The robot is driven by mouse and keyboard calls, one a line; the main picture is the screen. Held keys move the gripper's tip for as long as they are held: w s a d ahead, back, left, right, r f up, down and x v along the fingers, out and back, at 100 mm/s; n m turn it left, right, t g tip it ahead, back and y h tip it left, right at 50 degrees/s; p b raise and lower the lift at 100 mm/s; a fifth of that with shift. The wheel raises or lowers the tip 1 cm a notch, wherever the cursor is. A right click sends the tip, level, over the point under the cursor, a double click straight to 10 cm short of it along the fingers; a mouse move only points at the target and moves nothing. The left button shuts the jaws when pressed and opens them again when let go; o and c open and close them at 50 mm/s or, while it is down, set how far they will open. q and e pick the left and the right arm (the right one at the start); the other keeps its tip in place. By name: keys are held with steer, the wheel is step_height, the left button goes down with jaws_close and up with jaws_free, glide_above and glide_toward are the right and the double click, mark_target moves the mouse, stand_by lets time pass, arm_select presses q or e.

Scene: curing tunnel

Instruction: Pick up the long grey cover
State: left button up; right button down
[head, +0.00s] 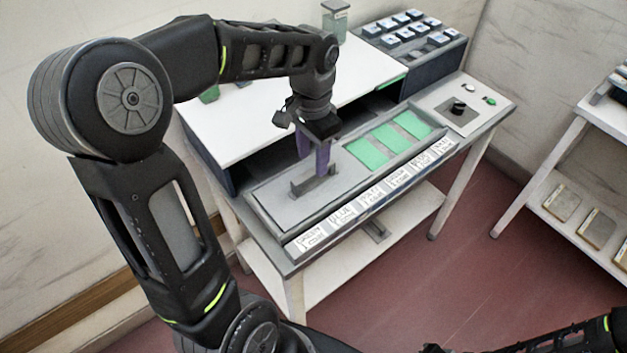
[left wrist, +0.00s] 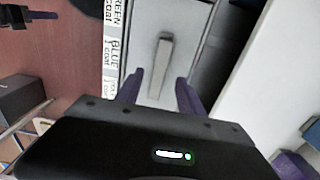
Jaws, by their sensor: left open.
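The long grey cover (head: 285,210) lies flat on the bench at its left part, with a raised bar handle (head: 314,184) on top. My left gripper (head: 316,166) points down over the cover, its purple fingers apart and empty. In the left wrist view the cover (left wrist: 182,22) runs away from me, and its handle (left wrist: 161,62) lies ahead of and between the left gripper's fingertips (left wrist: 158,90). The fingers hide part of the cover. Whether they touch it I cannot tell. My right arm shows only at the bottom right of the head view, its gripper unclear.
Green panels (head: 388,146) lie right of the cover. A row of paper labels (head: 370,195) runs along the bench front. A white top (head: 250,108) overhangs behind the cover. A control knob (head: 458,107) is at the right. A rack (head: 410,30) stands at the back.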

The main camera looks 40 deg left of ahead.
mark_target(313, 171)
arm_select(q)
steer(key=shift+f, duration=0.1)
step_height(313, 171, down, 5)
steer(key=shift+p, duration=0.7)
jaws_close()
stand_by(0.5)
